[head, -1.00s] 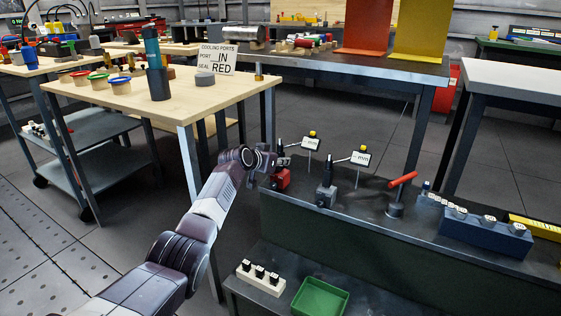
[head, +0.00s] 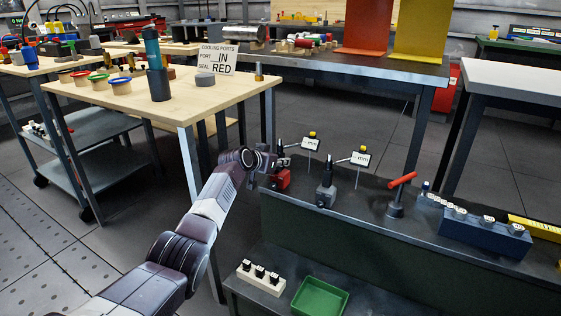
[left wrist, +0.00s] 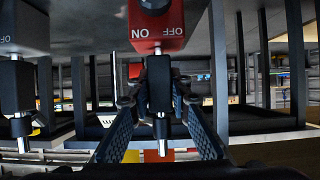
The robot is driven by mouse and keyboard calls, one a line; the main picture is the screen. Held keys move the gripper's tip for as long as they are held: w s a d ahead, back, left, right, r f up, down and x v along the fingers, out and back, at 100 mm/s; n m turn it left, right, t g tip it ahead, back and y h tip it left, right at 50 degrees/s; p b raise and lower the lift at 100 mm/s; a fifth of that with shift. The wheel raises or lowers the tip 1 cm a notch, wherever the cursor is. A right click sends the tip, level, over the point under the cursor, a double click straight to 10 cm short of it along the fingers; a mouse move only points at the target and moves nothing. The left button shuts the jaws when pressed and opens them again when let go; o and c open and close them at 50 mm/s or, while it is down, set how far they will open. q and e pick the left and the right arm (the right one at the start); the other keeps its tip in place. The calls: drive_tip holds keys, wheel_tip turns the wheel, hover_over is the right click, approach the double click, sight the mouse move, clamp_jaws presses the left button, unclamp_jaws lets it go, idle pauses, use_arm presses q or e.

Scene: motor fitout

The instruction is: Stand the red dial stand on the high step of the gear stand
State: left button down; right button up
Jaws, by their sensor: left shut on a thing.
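The red dial stand (head: 281,180) has a red base, a thin post and a small dial plate marked "mm" (head: 310,144). It is at the left end of the upper level of a dark two-level bench (head: 360,238). I cannot tell whether its base touches that surface. My left gripper (head: 268,162) is shut on the dark clamp of its post. In the left wrist view the fingers (left wrist: 158,92) flank that clamp, with the red ON/OFF base (left wrist: 156,28) beyond. No gear stand can be made out for certain. My right gripper is out of view.
A grey dial stand (head: 326,193) stands close to the right, also in the left wrist view (left wrist: 22,28). A red-handled lever (head: 399,192) and a blue block (head: 485,232) stand further right. The lower level holds a white block (head: 262,281) and a green tray (head: 320,298).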

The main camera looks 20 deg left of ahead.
use_arm(q)
drive_tip(key=shift+w, duration=0.1)
idle(0.7)
drive_tip(key=c, duration=1.7)
unclamp_jaws()
drive_tip(key=shift+s+f+b, duration=0.2)
drive_tip(key=shift+f+b, duration=0.1)
drive_tip(key=shift+f, duration=0.25)
drive_tip(key=shift+s+a+r, duration=0.1)
drive_tip(key=shift+s+r, duration=0.3)
drive_tip(key=v, duration=1.1)
drive_tip(key=shift+r, duration=0.2)
